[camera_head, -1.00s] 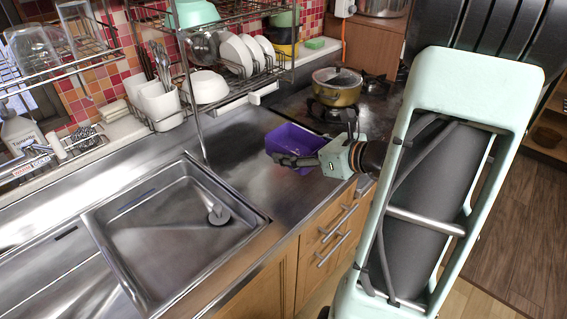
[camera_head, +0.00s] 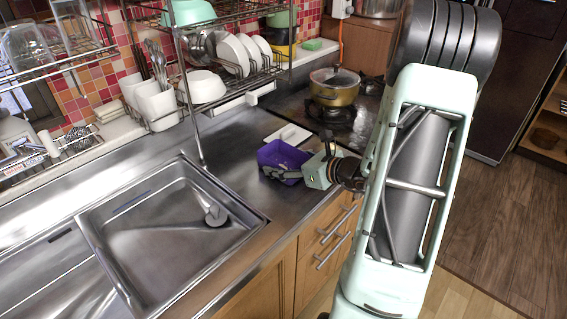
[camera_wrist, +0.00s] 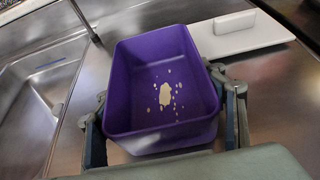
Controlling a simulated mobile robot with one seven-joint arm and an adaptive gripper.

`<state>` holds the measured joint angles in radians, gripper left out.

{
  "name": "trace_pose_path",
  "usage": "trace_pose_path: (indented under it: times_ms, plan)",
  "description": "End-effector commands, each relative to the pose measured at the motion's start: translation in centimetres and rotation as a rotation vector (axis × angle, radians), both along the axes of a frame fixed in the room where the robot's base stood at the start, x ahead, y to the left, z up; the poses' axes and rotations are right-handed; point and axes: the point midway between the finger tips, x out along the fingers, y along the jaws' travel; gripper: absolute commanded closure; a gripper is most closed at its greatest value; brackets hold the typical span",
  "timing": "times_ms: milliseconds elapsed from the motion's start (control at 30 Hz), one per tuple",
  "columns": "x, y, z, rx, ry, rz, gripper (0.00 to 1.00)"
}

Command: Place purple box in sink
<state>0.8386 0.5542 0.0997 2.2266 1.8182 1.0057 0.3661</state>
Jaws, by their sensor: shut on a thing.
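The purple box (camera_head: 283,158) is an open-topped bin over the steel counter, right of the sink. In the wrist view the box (camera_wrist: 163,85) shows pale spots on its inside floor. My gripper (camera_head: 284,176) is shut on the box, with one finger on each side of it in the wrist view (camera_wrist: 168,112). I cannot tell whether the box touches the counter. The sink (camera_head: 165,240) is an empty rectangular steel basin with a round drain piece at its right; its edge also shows at the left of the wrist view (camera_wrist: 38,105).
A white board (camera_head: 288,135) lies on the counter behind the box. A lidded pot (camera_head: 334,88) stands on the stove at the back right. A dish rack (camera_head: 235,70) with plates hangs above the counter, its post (camera_head: 194,115) standing behind the sink. Bare counter lies between box and sink.

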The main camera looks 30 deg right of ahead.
Motion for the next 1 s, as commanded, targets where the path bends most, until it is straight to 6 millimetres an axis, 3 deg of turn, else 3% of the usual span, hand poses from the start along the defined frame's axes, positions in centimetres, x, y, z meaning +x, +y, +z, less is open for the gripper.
trace_pose_path:
  times_ms: [267,300,433,833,1000]
  plan:
    - [0.0,0.0,-0.4,0.0,-0.001,0.0,0.78]
    - [0.0,0.0,-0.3,0.0,-0.001,0.0,0.31]
    - [0.0,0.0,-0.2,0.0,0.0,0.0,0.18]
    - [-0.1,0.0,0.4,0.0,0.0,-0.001,0.18]
    - [-2.8,-1.3,1.5,-0.001,0.0,-0.005,0.18]
